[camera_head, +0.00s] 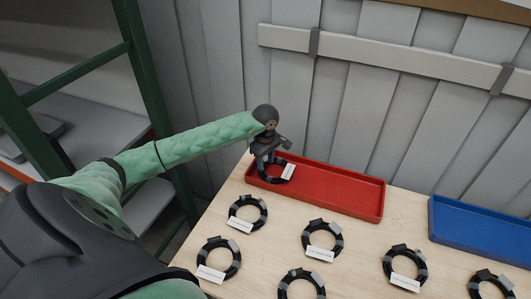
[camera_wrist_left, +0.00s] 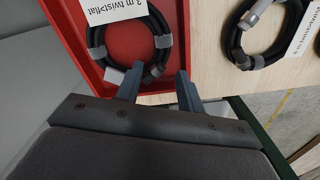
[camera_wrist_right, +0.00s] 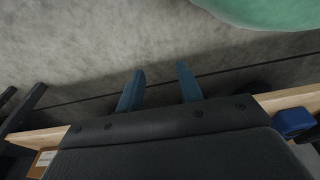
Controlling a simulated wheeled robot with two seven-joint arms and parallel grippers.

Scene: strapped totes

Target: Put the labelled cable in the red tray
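A coiled black cable (camera_head: 283,171) with grey ties and a white label lies at the left end of the red tray (camera_head: 345,194). In the left wrist view its label reads "3 m twist>flat", and the coil (camera_wrist_left: 163,42) rests inside the red tray (camera_wrist_left: 178,12). My left gripper (camera_head: 268,158) is over that end of the tray. In the left wrist view its fingers (camera_wrist_left: 158,78) are apart, with the near edge of the coil between or just beyond their tips; contact cannot be told. My right gripper (camera_wrist_right: 158,75) is open and empty, seen only in its wrist view.
Several similar labelled coils, such as one at the left (camera_head: 248,213) and one in the middle (camera_head: 322,240), lie on the wooden table (camera_head: 275,235). A blue tray (camera_head: 480,232) is at the right. A grey panelled wall stands behind, a green-framed shelf at the left.

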